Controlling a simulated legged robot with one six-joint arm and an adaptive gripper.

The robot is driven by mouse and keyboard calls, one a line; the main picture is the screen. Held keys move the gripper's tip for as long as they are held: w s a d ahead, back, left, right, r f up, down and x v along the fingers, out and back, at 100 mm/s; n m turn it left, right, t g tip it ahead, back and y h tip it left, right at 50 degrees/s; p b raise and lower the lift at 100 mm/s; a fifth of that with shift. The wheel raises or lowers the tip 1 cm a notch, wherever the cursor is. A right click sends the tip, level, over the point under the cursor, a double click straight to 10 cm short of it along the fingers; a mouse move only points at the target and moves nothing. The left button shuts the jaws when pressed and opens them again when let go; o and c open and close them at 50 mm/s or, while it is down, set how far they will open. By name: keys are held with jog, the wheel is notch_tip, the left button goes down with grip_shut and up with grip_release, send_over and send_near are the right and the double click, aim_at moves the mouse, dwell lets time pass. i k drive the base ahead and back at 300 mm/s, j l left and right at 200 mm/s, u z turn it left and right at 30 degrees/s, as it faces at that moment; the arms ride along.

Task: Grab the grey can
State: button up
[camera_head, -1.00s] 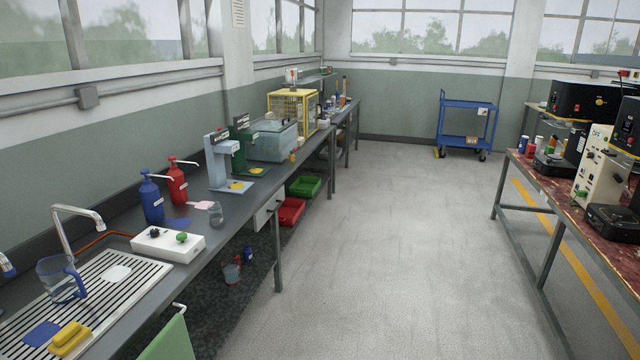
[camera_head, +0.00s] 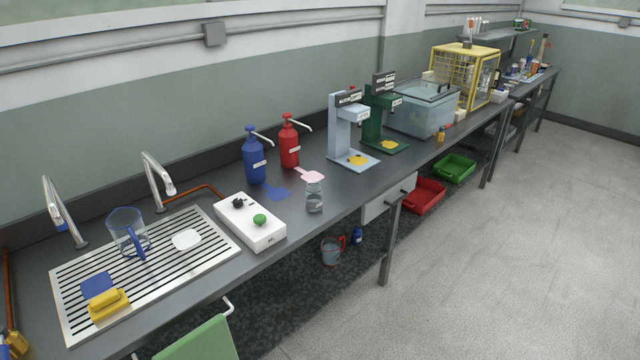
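I cannot pick out a clear grey can. A small greyish, see-through-looking container (camera_head: 314,197) stands upright on the dark bench (camera_head: 350,192), right of the blue pump bottle (camera_head: 255,158) and below the red pump bottle (camera_head: 289,142). I cannot tell whether it is a can or a jar. Several small containers at the far end of the bench are too small to tell apart. My gripper is not in view.
A white box with knobs (camera_head: 250,222) and a striped drainer (camera_head: 195,262) lie at left. Two stands (camera_head: 341,130) (camera_head: 371,115), a clear tank (camera_head: 424,112) and a yellow cage (camera_head: 465,75) stand farther along. Red (camera_head: 423,196) and green (camera_head: 455,168) trays sit below. Floor at right is clear.

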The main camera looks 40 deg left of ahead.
aim_at(314, 190)
jog(key=i+j+u, duration=0.1)
jog(key=i+u, duration=0.75)
jog(key=i, duration=0.15)
jog(key=i+l+u, duration=0.25)
jog(key=i+u, duration=1.15)
jog(key=u, duration=0.15)
jog(key=i+l+u, duration=0.35)
jog(key=k+j, duration=0.05)
